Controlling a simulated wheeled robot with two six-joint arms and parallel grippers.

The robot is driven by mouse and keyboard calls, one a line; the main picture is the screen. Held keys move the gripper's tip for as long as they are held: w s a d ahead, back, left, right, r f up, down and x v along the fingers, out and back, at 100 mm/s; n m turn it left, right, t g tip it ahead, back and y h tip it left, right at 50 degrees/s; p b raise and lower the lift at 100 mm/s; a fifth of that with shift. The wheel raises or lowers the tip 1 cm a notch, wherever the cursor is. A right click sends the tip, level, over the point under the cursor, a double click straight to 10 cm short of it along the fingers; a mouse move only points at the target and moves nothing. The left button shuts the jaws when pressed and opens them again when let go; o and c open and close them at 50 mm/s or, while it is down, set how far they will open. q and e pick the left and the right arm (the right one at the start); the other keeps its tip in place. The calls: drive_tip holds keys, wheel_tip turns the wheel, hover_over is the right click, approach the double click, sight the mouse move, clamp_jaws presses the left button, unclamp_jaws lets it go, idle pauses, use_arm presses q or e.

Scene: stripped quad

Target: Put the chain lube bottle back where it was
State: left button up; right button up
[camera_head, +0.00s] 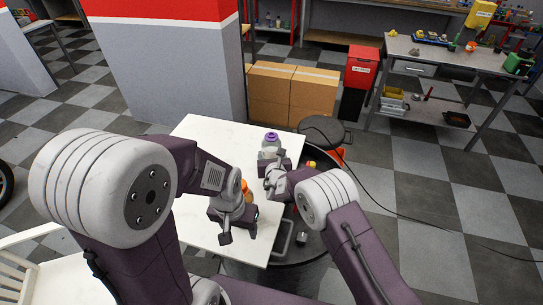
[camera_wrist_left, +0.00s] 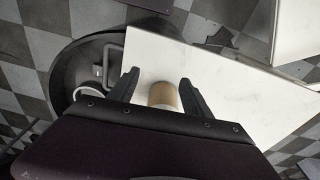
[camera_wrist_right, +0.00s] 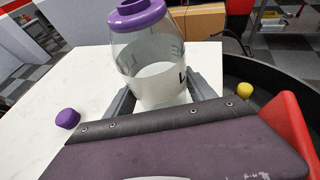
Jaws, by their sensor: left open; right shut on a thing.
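A clear bottle with a purple ring top (camera_head: 270,143) stands out beyond my right gripper (camera_head: 276,172). In the right wrist view the bottle (camera_wrist_right: 150,55) is between the fingers, which are shut on it; its pale label shows only part of a dark letter. I cannot tell whether its base touches the white table (camera_head: 195,130). My left gripper (camera_head: 238,222) is open over the table's front part. In the left wrist view a tan cylinder (camera_wrist_left: 164,95) shows between its spread fingers (camera_wrist_left: 159,82), partly hidden by the gripper body.
A small purple piece (camera_wrist_right: 67,118) lies on the table left of the bottle. A dark round drum (camera_wrist_left: 70,65) is beside the table, with a yellow piece (camera_wrist_right: 245,89) and a red thing (camera_wrist_right: 290,125) there. Cardboard boxes (camera_head: 290,92) stand behind. The table's far left is clear.

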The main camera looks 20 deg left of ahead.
use_arm(q)
drive_tip(key=shift+w, duration=0.1)
use_arm(e)
drive_tip(key=o, duration=1.6)
drive_tip(key=shift+f, duration=0.1)
drive_tip(key=shift+s+r+p, duration=0.1)
drive_tip(key=shift+r+p, duration=0.2)
drive_tip(key=shift+p, duration=0.05)
use_arm(q)
drive_tip(key=shift+f+b, duration=0.75)
drive_tip(key=shift+b, duration=0.25)
use_arm(e)
drive_tip(key=v, duration=1.1)
drive_tip(key=shift+s+d, duration=0.15)
drive_tip(key=shift+s, duration=0.2)
drive_tip(key=shift+d, duration=0.1)
